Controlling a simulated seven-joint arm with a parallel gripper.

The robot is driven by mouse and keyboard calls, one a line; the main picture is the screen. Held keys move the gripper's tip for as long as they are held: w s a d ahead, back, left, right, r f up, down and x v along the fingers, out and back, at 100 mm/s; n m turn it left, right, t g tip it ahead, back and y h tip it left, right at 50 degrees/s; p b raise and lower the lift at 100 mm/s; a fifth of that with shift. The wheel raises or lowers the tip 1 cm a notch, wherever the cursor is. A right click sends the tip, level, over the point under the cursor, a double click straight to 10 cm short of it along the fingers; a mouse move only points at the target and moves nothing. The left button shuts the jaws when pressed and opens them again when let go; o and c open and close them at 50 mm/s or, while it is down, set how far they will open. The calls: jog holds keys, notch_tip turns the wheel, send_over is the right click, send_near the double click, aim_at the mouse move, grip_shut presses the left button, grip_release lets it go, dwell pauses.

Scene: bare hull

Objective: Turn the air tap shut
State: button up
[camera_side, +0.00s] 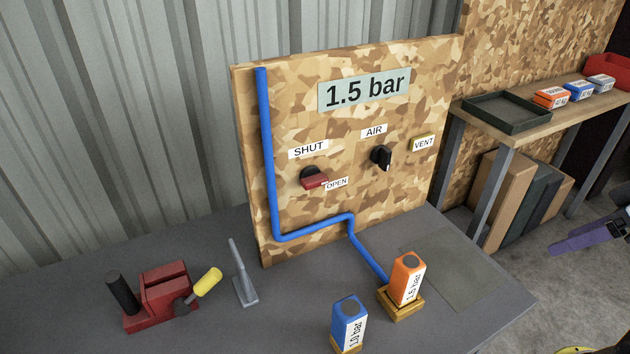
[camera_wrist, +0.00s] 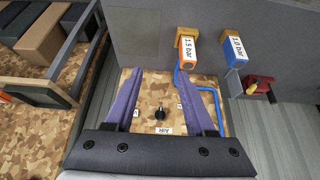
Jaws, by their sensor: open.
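A tap with a red handle (camera_side: 315,182) is on the camouflage-patterned panel (camera_side: 350,125) in the side view. A SHUT label (camera_side: 308,149) is above it and an OPEN label (camera_side: 336,183) is at its right; the handle's end lies beside OPEN. A black knob (camera_side: 382,157) is farther right, with an AIR label (camera_side: 374,131) above and a VENT label (camera_side: 423,143) at its right. My gripper (camera_wrist: 161,75) is open and empty; the black knob (camera_wrist: 160,113) shows between its purple fingers. The red handle is not visible there. One finger shows at the side view's right edge.
A blue pipe runs down the panel to an orange 1.5 bar block (camera_side: 408,278). A blue 1.0 bar block (camera_side: 348,322), a grey upright piece (camera_side: 241,275) and a red vice-like tool (camera_side: 165,292) stand on the grey bench. A shelf with a tray (camera_side: 507,112) is at right.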

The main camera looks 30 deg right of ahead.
jog(key=shift+o, duration=1.1)
jog(key=shift+w+r, duration=0.15)
jog(key=shift+w, duration=0.15)
jog(key=o, duration=0.4)
jog(key=w+a+r+m+t, duration=0.1)
jog(key=w+r+t, duration=0.3)
jog(key=w, duration=0.3)
jog(key=w+a+r+m+t+y, duration=0.1)
jog(key=w+r+t, duration=0.3)
jog(key=w+r, duration=0.3)
jog(key=shift+w+r+t, duration=0.2)
jog(key=shift+w+t, duration=0.2)
jog(key=shift+w, duration=0.35)
jog(key=w+r+m+t, duration=0.1)
jog(key=w+r+t, duration=0.1)
jog(key=w, duration=0.3)
jog(key=n+t+h, duration=0.1)
jog(key=n+t, duration=0.1)
jog(key=n, duration=0.1)
send_near(318, 185)
jog(key=w, duration=0.9)
jog(key=shift+w+r, duration=0.15)
jog(key=shift+w, duration=0.15)
jog(key=shift+c, duration=0.3)
